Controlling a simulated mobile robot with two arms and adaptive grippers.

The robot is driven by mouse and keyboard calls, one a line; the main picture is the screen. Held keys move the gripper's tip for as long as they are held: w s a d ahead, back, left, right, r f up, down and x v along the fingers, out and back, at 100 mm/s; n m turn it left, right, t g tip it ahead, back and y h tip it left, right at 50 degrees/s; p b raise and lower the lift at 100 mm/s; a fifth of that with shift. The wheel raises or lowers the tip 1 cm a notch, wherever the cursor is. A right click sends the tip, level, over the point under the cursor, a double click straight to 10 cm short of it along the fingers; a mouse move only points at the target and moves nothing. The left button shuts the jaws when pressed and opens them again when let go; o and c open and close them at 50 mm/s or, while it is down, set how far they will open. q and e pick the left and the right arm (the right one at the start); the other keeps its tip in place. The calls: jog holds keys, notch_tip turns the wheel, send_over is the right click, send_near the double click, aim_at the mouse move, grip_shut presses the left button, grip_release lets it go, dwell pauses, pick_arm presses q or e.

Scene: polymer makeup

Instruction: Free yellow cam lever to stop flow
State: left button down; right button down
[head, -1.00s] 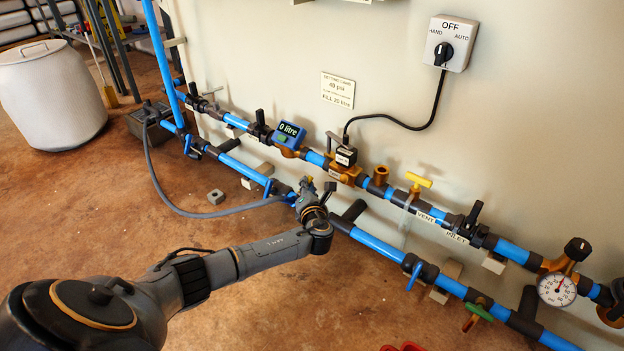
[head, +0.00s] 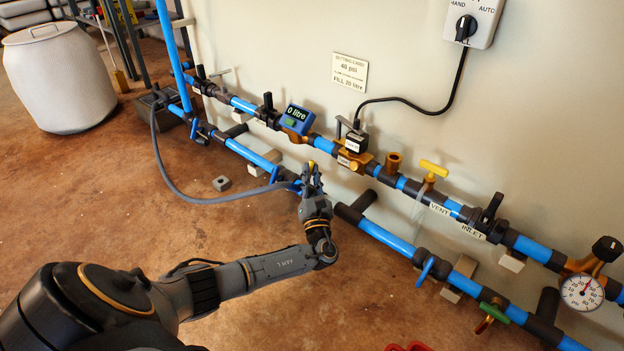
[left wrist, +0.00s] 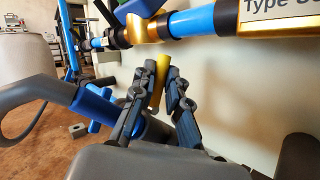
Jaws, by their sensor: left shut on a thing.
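The yellow cam lever (head: 311,165) is small in the head view, at the end of the blue and black lower pipe where the grey hose (head: 196,208) joins. In the left wrist view the yellow lever (left wrist: 158,88) stands roughly upright between the fingers. My left gripper (head: 313,175) is shut on it, with one finger on each side; its fingers (left wrist: 161,76) also fill the middle of the left wrist view. The fingers partly hide the lever and its coupling. My right gripper is in neither view.
The upper pipe run carries a blue meter (head: 297,119), a yellow-handled vent valve (head: 433,168) and a pressure gauge (head: 582,292). A blue lever (head: 425,270) and a green-handled valve (head: 494,314) sit on the lower pipe. Brown floor (head: 250,310) is open in front.

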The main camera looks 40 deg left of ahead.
pick_arm(q)
jog(key=shift+s, duration=0.1)
dwell(0.5)
jog(key=c, duration=1.3)
grip_release()
jog(key=shift+c, duration=0.2)
jog(key=v, duration=1.2)
jog(key=shift+f, duration=0.15)
jog(key=shift+d, duration=0.1)
